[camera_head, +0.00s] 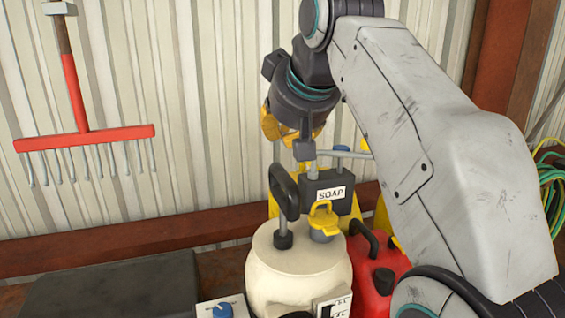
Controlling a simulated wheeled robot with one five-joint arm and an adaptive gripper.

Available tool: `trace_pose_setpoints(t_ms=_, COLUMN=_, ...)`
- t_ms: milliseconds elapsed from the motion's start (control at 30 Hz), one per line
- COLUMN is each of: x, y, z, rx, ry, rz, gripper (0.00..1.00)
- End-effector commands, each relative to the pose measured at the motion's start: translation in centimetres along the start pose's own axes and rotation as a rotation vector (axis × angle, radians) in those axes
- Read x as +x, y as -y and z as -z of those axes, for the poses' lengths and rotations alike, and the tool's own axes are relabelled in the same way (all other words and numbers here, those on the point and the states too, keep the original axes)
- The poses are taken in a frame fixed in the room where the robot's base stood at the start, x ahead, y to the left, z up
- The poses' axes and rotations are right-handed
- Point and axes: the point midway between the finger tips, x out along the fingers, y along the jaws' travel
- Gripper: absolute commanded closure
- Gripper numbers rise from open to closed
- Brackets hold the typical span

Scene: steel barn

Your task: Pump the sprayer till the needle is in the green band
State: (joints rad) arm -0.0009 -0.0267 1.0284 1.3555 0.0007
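The cream sprayer tank (298,275) stands at bottom centre, its lower part cut off by the frame. No gauge needle or green band can be made out. My gripper (296,138) points down above and slightly right of the black handle, apart from it in the picture. Its yellow fingers are partly hidden by dark parts, so I cannot tell how far they are open or whether they hold anything.
A dark box labelled SOAP (330,192) stands behind the tank. A red canister (376,272) is at its right. A panel with a blue knob (222,310) and a dark block (112,288) lie left. A red rake (85,138) hangs on the wall; a hose (552,190) is far right.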

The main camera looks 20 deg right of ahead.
Motion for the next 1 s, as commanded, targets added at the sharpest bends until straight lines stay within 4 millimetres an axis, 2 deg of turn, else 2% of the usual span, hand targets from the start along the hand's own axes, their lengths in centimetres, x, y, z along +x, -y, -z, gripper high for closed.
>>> trace_pose_setpoints(t_ms=67, x=1.4, y=0.0, z=-0.2, rx=0.000, ry=0.003, rz=0.000, gripper=1.00)
trace_pose_setpoints(t_ms=400, x=3.3, y=0.0, z=-2.4, rx=0.000, ry=0.001, rz=0.000, gripper=1.00)
trace_pose_setpoints(t_ms=1000, x=3.7, y=0.0, z=-2.8, rx=0.000, ry=-0.001, rz=0.000, gripper=1.00)
